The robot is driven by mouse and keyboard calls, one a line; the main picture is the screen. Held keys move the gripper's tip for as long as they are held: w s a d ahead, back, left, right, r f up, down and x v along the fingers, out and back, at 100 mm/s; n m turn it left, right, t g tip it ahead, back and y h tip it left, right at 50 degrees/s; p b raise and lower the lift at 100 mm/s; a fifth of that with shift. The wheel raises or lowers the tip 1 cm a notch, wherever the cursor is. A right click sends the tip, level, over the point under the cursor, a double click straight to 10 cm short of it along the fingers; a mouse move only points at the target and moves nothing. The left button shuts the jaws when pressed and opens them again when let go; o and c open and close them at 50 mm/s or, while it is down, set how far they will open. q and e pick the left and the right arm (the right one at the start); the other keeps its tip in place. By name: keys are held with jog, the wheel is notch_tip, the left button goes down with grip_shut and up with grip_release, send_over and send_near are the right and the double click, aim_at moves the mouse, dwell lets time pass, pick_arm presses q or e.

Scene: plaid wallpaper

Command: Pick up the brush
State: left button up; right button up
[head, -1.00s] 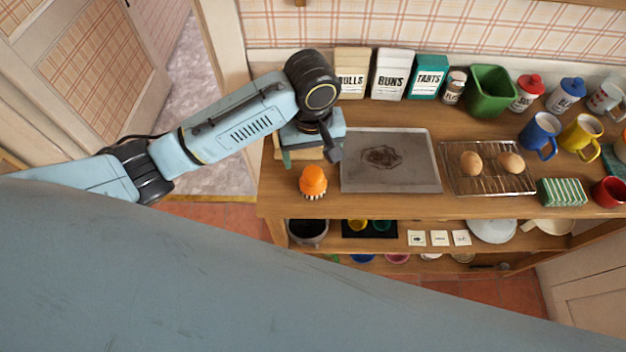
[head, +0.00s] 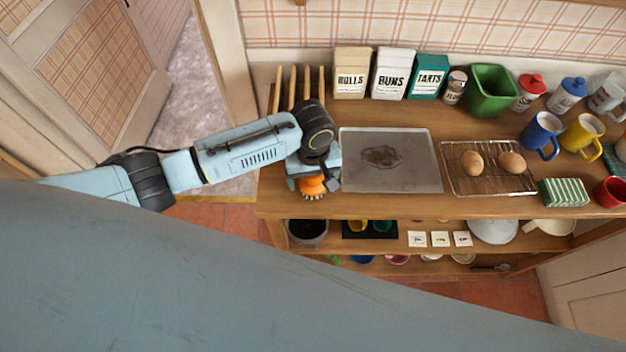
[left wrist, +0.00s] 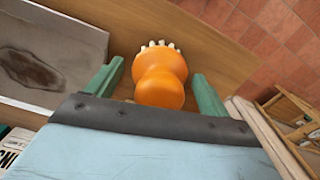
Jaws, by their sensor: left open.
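The brush (head: 312,187) has an orange knob-like body and pale bristles. It sits on the wooden counter near the front edge, left of the baking tray. In the head view my left gripper (head: 313,182) is over it and hides its upper part. In the left wrist view the brush (left wrist: 160,75) lies between the two green fingers of my left gripper (left wrist: 158,90), one on each side. The fingers are apart, and a gap shows beside the brush. My right gripper is not in view.
A grey baking tray (head: 410,178) lies right of the brush, close to my gripper. A wooden rack (head: 293,85) stands behind. A wire rack (head: 500,187) with two eggs is farther right. Boxes and mugs line the counter (head: 460,208).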

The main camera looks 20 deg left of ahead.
pick_arm(q)
jog(key=c, duration=1.1)
notch_tip(320, 180, up, 10)
jog(key=shift+r+p, duration=0.1)
jog(key=shift+p, duration=0.25)
